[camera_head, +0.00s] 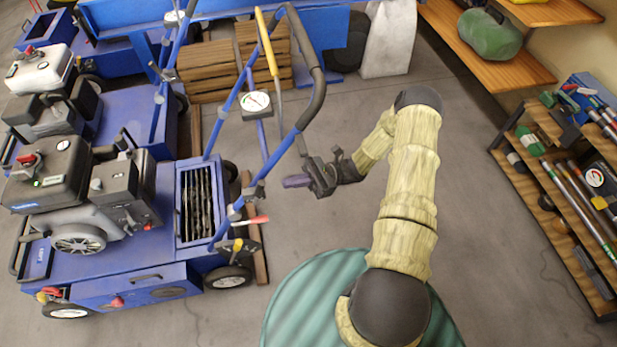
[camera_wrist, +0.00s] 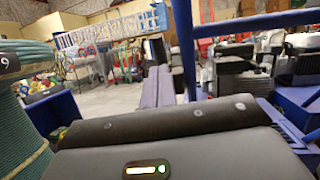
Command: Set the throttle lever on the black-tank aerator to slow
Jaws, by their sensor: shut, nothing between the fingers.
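The black-tank aerator (camera_head: 110,245) is the nearer blue machine in the head view, with a black tank (camera_head: 45,175) on its engine. Its blue handle frame (camera_head: 273,158) rises on the right. A red-tipped lever (camera_head: 252,221) sticks out low on the frame, and a long yellow lever (camera_head: 267,45) shows near the top. I cannot tell which lever is the throttle, nor read any slow mark. My gripper (camera_head: 297,181) is just right of the frame, pointing left, its purple fingers together and empty. In the wrist view the shut fingers (camera_wrist: 158,88) point forward, with no lever between them.
A white-tank aerator (camera_head: 40,72) stands behind. A round gauge (camera_head: 256,104) sits on the frame near my gripper. A ridged green drum (camera_head: 300,290) stands below my arm. Wooden crates (camera_head: 215,70) are at the back, a tool rack (camera_head: 560,175) at right. Floor between is open.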

